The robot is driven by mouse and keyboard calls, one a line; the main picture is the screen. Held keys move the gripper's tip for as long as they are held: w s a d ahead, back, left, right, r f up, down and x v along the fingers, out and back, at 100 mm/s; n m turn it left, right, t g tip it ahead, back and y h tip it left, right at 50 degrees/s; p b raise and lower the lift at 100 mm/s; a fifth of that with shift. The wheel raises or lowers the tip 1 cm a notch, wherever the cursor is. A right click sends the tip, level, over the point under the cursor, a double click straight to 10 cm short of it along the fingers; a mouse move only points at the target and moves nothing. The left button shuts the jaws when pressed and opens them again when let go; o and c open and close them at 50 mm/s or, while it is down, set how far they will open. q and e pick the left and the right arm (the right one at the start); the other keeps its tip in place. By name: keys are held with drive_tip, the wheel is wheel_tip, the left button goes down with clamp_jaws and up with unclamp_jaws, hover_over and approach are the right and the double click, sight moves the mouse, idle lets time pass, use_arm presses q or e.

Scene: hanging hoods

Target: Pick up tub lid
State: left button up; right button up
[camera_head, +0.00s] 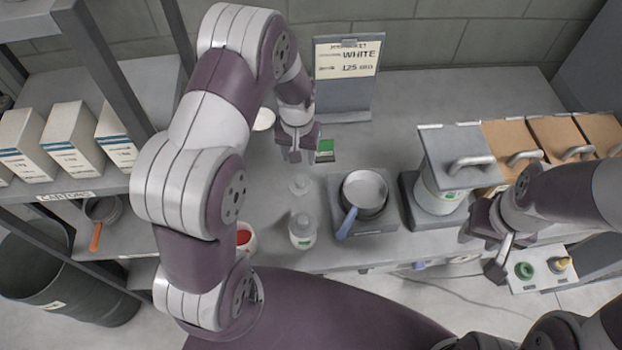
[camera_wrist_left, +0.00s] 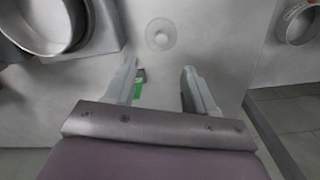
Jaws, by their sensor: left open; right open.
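The tub lid (camera_head: 300,185), a pale translucent disc with a small raised centre, appears to lie flat on the grey worktop. It also shows in the left wrist view (camera_wrist_left: 160,33), just beyond and between my fingertips. A pale tub (camera_head: 302,232) with a green-marked label stands nearer me. My left gripper (camera_head: 291,155) is open and empty, farther back than the lid and apart from it; both fingers show in the left wrist view (camera_wrist_left: 159,68). My right gripper (camera_head: 483,248) is open at the front right, away from the lid.
A pan (camera_head: 363,190) with a blue handle sits on a grey base right of the lid. A small green-topped item (camera_head: 325,148) lies beside my left gripper. A red-topped container (camera_head: 245,238) stands front left.

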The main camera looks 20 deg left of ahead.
use_arm(q)
drive_tip(key=p, duration=0.1)
hover_over(300, 180)
drive_tip(key=f, duration=0.5)
drive_tip(key=shift+s+d+f, duration=0.2)
drive_tip(key=shift+s+d, duration=0.1)
drive_tip(key=shift+d, duration=0.1)
drive_tip(key=f, duration=0.2)
drive_tip(key=f+p, duration=0.1)
drive_tip(key=f, duration=0.1)
drive_tip(key=a+f+p, duration=0.1)
drive_tip(key=f, duration=0.1)
drive_tip(key=shift+w, duration=0.25)
drive_tip(key=shift+d+f, duration=0.1)
drive_tip(key=shift+f, duration=0.1)
clamp_jaws()
use_arm(e)
drive_tip(key=r, duration=0.3)
drive_tip(key=shift+w+d, duration=0.1)
drive_tip(key=shift+d, duration=0.1)
